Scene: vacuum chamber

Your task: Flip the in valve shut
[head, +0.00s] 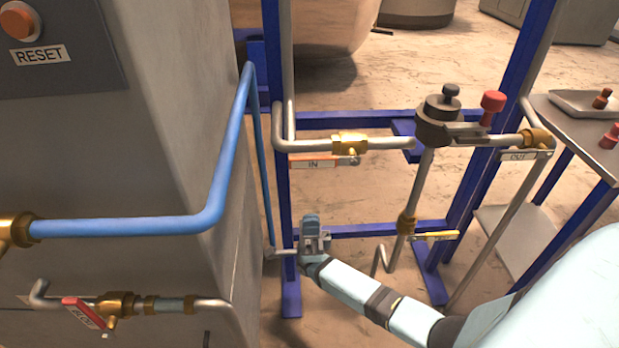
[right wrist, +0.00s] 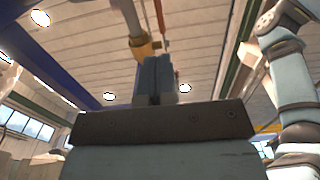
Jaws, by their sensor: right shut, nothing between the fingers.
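The in valve (head: 350,143) is a brass body on the upper horizontal pipe. Its lever (head: 315,162), with an orange edge and an "IN" label, points left from the valve and lies along the pipe. My right gripper (head: 311,222) is below the lever, pointing up, shut and empty, and apart from it in the head view. In the right wrist view the shut fingers (right wrist: 154,66) point up toward a brass fitting (right wrist: 143,47) and a thin reddish strip (right wrist: 161,20), probably this valve and its lever. My left gripper is not in view.
A blue frame (head: 369,118) carries the pipes. A dark clamp fitting (head: 447,120) with a red knob (head: 492,102) sits right of the valve. An OUT lever (head: 520,155) and a yellow lever (head: 434,236) are further right. A blue pipe (head: 228,150) runs on the left.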

